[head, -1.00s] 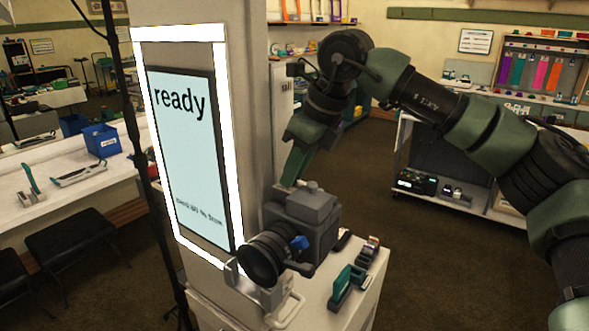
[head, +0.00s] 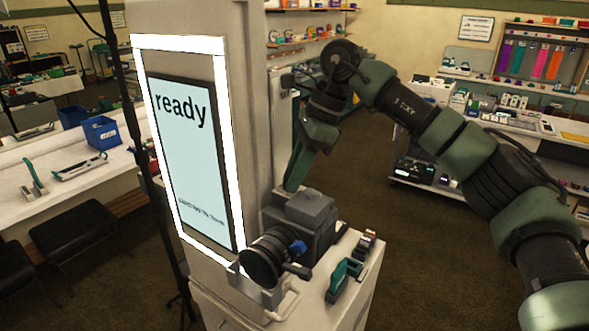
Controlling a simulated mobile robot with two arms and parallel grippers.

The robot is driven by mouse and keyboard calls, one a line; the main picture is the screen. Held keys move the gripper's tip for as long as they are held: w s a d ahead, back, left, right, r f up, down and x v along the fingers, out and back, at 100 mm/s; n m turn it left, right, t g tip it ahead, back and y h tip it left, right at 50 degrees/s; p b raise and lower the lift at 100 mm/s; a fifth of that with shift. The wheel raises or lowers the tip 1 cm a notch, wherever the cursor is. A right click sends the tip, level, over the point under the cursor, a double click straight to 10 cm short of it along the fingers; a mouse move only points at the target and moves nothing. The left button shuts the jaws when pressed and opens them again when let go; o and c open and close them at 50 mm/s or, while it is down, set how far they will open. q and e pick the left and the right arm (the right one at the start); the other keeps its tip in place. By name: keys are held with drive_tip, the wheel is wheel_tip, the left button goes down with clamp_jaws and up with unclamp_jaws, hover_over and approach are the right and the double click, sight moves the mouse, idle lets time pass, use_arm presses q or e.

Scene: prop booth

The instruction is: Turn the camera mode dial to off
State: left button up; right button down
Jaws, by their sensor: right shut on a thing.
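The camera (head: 310,215) is a dark grey box with a big black lens (head: 262,262) and a blue knob on its side. It stands on a white stand beside a lit screen (head: 188,165) that reads "ready". My right gripper (head: 289,187) reaches down from above to the camera's top rear left corner, its green fingers shut on a small part there. The mode dial itself is hidden by the fingers and the camera body, so its setting cannot be read. My left gripper is out of view.
Small teal and dark items (head: 345,275) lie on the stand (head: 355,300) right of the camera. A white pillar rises close behind the gripper. A side table (head: 70,175) with tools and blue bins is at left. Open floor lies to the right.

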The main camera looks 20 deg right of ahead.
idle(0.3)
drive_tip(key=c, duration=1.2)
unclamp_jaws()
drive_tip(key=shift+c, duration=0.2)
drive_tip(key=shift+w+a+f, duration=0.1)
drive_tip(key=shift+w, duration=0.1)
drive_tip(key=shift+s, duration=0.1)
